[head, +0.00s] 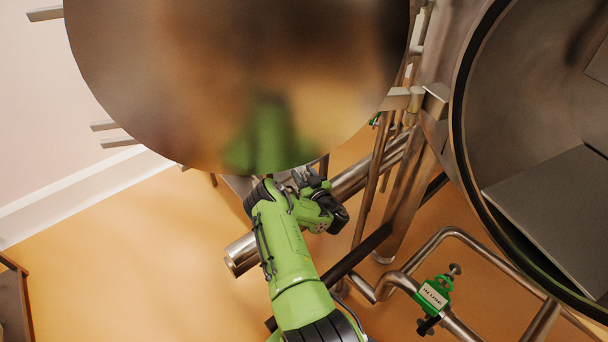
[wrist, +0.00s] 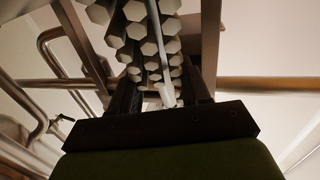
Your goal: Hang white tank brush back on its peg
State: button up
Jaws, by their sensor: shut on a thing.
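In the wrist view my gripper (wrist: 160,100) shows its dark fingers on either side of a pale, slim piece. That piece, which I take to be the white tank brush (wrist: 168,95), runs up and away between the fingers, and the gripper is shut on it. Several pale hexagonal ends with dark sides cluster around it; I cannot tell whether they belong to the brush. The peg cannot be made out in either view.
The open round steel vessel (head: 540,110) stands at the right. Steel posts (head: 388,160) stand close to my arm. The orange floor (head: 120,270) at left is mostly clear.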

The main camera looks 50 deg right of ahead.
jog(key=o, duration=1.2)
jog(key=p+v, duration=1.5)
jog(key=p, duration=0.2)
jog(key=shift+s+a+p, duration=0.2)
jog(key=shift+s+p, duration=0.1)
jog(key=shift+p, duration=0.1)
